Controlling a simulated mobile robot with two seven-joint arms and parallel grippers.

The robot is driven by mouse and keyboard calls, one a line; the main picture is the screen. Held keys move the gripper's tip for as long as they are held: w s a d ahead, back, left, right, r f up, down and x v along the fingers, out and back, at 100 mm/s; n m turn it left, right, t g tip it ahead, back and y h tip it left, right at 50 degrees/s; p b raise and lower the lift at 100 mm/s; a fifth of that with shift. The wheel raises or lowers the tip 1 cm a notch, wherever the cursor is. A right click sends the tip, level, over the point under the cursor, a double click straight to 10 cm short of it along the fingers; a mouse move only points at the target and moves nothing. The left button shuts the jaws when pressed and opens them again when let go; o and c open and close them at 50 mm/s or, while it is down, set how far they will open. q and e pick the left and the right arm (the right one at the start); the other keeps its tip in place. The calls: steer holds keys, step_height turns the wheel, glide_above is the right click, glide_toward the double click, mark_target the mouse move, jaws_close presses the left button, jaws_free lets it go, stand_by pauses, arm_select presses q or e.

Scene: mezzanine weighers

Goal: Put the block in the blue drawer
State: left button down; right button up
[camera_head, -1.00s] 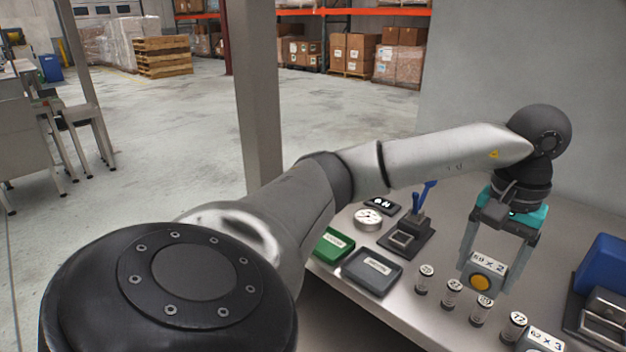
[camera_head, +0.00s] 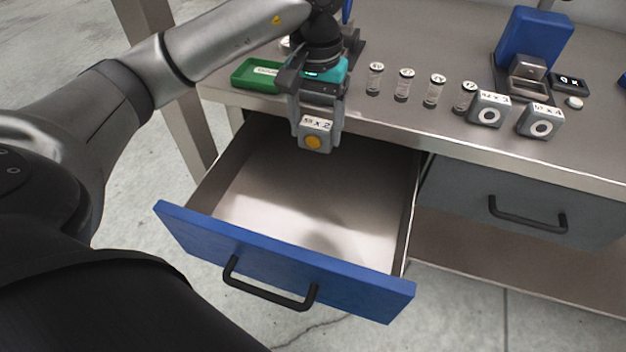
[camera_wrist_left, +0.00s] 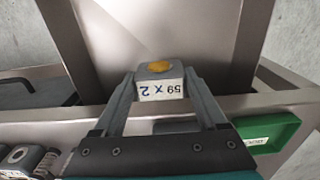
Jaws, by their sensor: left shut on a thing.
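My left gripper (camera_head: 317,135) is shut on a grey block (camera_head: 316,144) with a yellow dot and a label reading "59 x 2". It holds the block above the back part of the open blue drawer, near the table's front edge. The block (camera_wrist_left: 159,74) also shows between the fingers in the left wrist view. The blue drawer (camera_head: 285,262) is pulled well out, with a black handle on its front, and its visible floor is empty. My right gripper is not in view.
Two grey blocks with white rings (camera_head: 488,110) (camera_head: 541,121) stand on the table (camera_head: 400,60) beside several small labelled cylinders (camera_head: 404,86). A green tray (camera_head: 256,75) sits near the left table edge. A closed grey drawer (camera_head: 520,205) is right of the blue one. A blue device (camera_head: 534,42) stands behind.

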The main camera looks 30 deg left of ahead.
arm_select(q)
step_height(320, 180, down, 10)
steer(key=b, duration=0.3)
steer(key=shift+f, duration=0.15)
steer(key=shift+f+b, duration=0.65)
steer(key=shift+f, duration=1.55)
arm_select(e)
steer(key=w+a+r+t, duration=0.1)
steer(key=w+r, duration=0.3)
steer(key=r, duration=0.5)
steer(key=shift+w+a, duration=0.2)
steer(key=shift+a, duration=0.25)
arm_select(q)
steer(key=shift+f, duration=0.15)
jaws_free()
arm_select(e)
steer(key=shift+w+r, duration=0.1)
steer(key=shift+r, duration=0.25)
